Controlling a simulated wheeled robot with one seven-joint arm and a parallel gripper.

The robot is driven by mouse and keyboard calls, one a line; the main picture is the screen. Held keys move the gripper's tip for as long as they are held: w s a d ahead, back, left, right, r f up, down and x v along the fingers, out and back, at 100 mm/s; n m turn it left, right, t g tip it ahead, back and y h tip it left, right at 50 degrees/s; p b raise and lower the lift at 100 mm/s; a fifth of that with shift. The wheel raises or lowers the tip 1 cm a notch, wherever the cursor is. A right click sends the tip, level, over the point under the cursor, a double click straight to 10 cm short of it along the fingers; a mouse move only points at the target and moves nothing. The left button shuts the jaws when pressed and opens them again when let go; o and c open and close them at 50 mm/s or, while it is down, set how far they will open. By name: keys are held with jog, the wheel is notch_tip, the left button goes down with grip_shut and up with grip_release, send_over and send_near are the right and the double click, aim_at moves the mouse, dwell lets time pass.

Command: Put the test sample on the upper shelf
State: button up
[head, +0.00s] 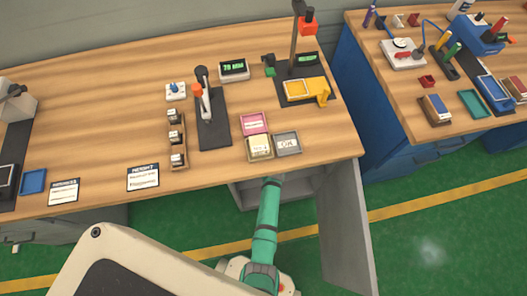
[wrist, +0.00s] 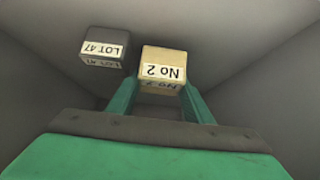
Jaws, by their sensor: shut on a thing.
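In the wrist view my gripper (wrist: 160,88) has its green fingers on both sides of a tan block (wrist: 164,61) with a white label reading "No 2", shown upside down. My gripper is shut on this block, which looks like the test sample. A dark grey block (wrist: 105,46) labelled "LOT 47" is beside it on the left, apart from the fingers. Both are inside a grey compartment (wrist: 240,60). In the head view my green arm reaches under the bench front, and my gripper and the block are hidden there. Which shelf level this is cannot be told.
Pink (head: 254,123) and grey "OK" (head: 287,143) trays lie near the bench edge above. A second bench (head: 435,75) stands right; green floor is open.

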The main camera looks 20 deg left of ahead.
jog(key=shift+f, duration=0.6)
jog(key=o, duration=1.1)
jog(key=shift+r, duration=0.1)
